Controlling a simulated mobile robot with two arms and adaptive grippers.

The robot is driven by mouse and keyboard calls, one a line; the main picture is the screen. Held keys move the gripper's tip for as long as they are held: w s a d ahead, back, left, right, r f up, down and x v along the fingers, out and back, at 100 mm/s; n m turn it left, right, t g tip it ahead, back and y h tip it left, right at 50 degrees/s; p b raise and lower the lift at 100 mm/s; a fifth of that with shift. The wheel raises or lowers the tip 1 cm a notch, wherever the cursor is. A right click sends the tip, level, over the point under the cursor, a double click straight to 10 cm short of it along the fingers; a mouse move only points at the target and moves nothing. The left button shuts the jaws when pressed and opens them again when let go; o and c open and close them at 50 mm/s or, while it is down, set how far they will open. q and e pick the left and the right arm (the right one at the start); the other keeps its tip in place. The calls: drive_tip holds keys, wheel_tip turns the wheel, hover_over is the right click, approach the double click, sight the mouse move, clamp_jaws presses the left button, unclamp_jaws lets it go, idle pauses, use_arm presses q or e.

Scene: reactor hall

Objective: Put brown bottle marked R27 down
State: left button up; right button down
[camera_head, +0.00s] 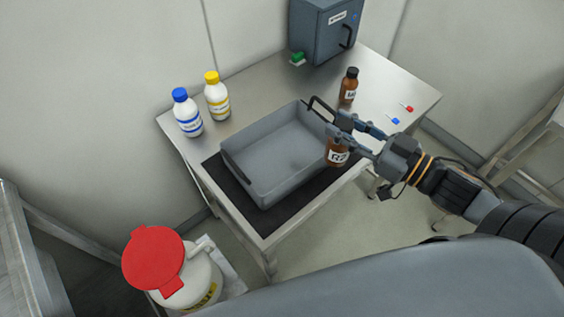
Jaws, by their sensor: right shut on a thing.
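The brown bottle with a white label (337,157) shows beside the right wall of the grey tray. Its label reads "R2", with the rest cut off from sight. My right gripper (341,126) is shut on this bottle near its top, and the fingers hide its neck and cap. The bottle looks upright; I cannot tell whether its base touches the surface below. The grey tray (257,188) looks empty and stands on a dark mat (226,180) on the steel table (247,105). My left gripper is not in view.
Another brown bottle (348,86) stands behind my right gripper. White bottles with blue (188,116) and yellow (216,97) caps stand at the left. A grey cabinet (322,32) is at the back. Small red (406,107) and blue (393,120) items lie right. A red-lidded bin (155,262) stands below.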

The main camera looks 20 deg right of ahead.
drive_tip(key=shift+w+a+r+y, duration=0.2)
drive_tip(key=shift+a+y, duration=0.1)
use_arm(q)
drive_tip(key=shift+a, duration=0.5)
use_arm(e)
drive_tip(key=w+a+f, duration=0.6)
drive_tip(key=a+f, duration=0.6)
drive_tip(key=shift+w+f, duration=0.4)
drive_tip(key=shift+f, duration=0.2)
drive_tip(key=c, duration=1)
unclamp_jaws()
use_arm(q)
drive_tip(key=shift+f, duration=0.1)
use_arm(e)
drive_tip(key=shift+r, duration=0.1)
